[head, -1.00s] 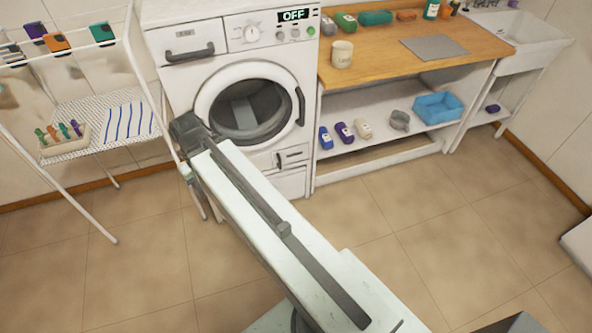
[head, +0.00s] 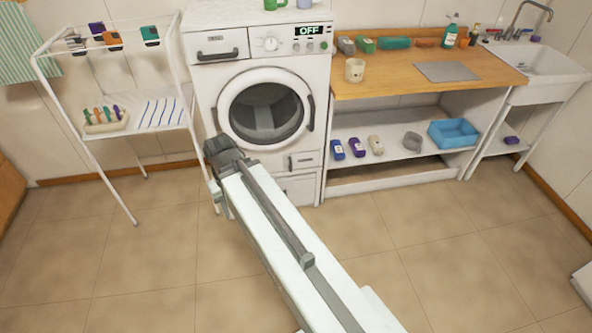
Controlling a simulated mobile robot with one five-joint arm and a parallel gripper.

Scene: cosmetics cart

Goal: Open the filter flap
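The white washing machine (head: 258,76) stands against the back wall, its display reading OFF and its round door (head: 265,111) shut. The filter flap appears to be the small white panel (head: 311,164) low on the front at the right, with a short dark handle (head: 292,163). It looks shut and flush with the front. My arm reaches from the bottom of the picture toward the machine's lower left. Its dark far joint hides part of the lower front.
A white drying rack (head: 88,150) stands close left of my arm, with clips and a peg tray. Right of the machine is a wooden-topped bench (head: 400,88) with bottles and a blue basin (head: 453,133) on its shelf, then a sink (head: 540,62). The tiled floor ahead is clear.

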